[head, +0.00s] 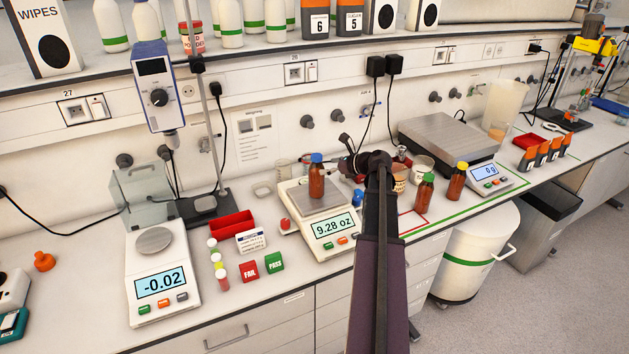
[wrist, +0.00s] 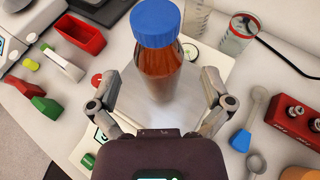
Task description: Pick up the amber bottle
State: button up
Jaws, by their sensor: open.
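An amber bottle with a blue cap (head: 316,180) stands upright on the pan of a scale (head: 325,226) that reads 9.28 oz. In the wrist view the same bottle (wrist: 158,62) stands between the two fingers of my gripper (wrist: 160,80). The fingers are spread, one on each side, with gaps to the glass. In the head view my gripper (head: 354,163) is just right of the bottle. Two more amber bottles stand further right, one with a green cap (head: 425,190) and one with a yellow cap (head: 457,182).
A red bin (head: 232,226), a FAIL block (head: 248,271) and a PASS block (head: 275,263) are left of the scale. Another scale (head: 163,284) stands further left. A larger balance (head: 448,138) is at the back right. Glass beakers (wrist: 240,32) stand behind the scale.

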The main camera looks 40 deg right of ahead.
aim_at(324, 168)
jog(key=shift+f, duration=0.1)
jog(key=b+x, duration=0.1)
jog(key=x, duration=0.1)
jog(key=b+x, duration=0.1)
jog(key=x, duration=0.1)
jog(key=shift+f, duration=0.3)
jog(key=shift+w+a+f, duration=0.15)
jog(key=shift+w+a, duration=0.05)
jog(key=shift+w, duration=0.2)
jog(key=c, duration=1.1)
